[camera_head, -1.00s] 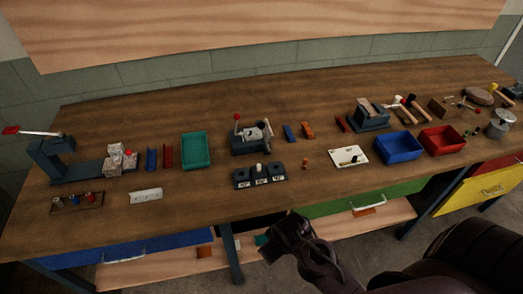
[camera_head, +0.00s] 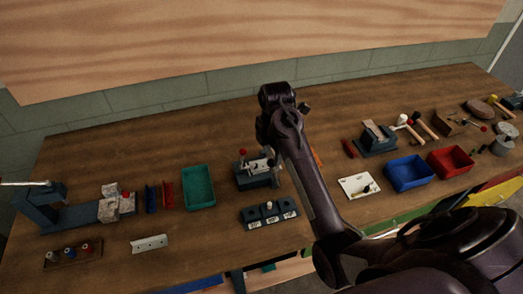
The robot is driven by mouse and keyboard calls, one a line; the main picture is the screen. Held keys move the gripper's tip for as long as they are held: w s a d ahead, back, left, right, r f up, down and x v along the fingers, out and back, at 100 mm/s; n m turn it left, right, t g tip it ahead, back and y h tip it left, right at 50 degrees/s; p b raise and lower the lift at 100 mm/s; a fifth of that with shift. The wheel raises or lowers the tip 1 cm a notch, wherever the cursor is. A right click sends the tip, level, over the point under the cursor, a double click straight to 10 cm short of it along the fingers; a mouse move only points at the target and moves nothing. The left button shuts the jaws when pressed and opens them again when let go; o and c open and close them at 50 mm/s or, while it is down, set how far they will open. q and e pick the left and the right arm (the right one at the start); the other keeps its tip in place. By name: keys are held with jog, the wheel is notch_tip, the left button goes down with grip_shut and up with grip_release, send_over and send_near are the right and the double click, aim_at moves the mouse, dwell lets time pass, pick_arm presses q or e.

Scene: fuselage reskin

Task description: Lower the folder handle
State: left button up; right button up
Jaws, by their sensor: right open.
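A grey bench device (camera_head: 262,178), which looks like the folder, stands mid-table. A red knob (camera_head: 242,152) sticks up at its left, apparently the end of its handle. My right arm partly hides its right side. My right gripper (camera_head: 284,98) is raised behind and above the device, open and empty, apart from the knob. Another grey machine (camera_head: 48,207) at the left edge has a long lever (camera_head: 22,183) cut off by the frame. My left gripper is not in view.
A dark block with several pegs (camera_head: 268,214) sits in front of the device. A green tray (camera_head: 198,187) is to its left. Blue (camera_head: 408,186) and red (camera_head: 468,170) bins are at the right. The table behind the green tray is clear.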

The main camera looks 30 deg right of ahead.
aim_at(271, 161)
jog(key=shift+w+d+r+n, duration=0.1)
jog(key=shift+w+r+n, duration=0.2)
jog(key=shift+w+r, duration=0.25)
jog(key=f, duration=0.1)
jog(key=f+p, duration=0.1)
jog(key=f, duration=0.1)
jog(key=f+p, duration=0.1)
jog(key=shift+s+f, duration=0.35)
jog(key=shift+s, duration=0.05)
jog(key=shift+w+f+p, duration=0.15)
jog(key=shift+f, duration=0.5)
jog(key=shift+w+f+p, duration=0.15)
jog(key=shift+f, duration=0.45)
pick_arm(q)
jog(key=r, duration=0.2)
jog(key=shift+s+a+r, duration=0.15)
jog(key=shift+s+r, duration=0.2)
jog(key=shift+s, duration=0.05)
pick_arm(e)
grip_shut()
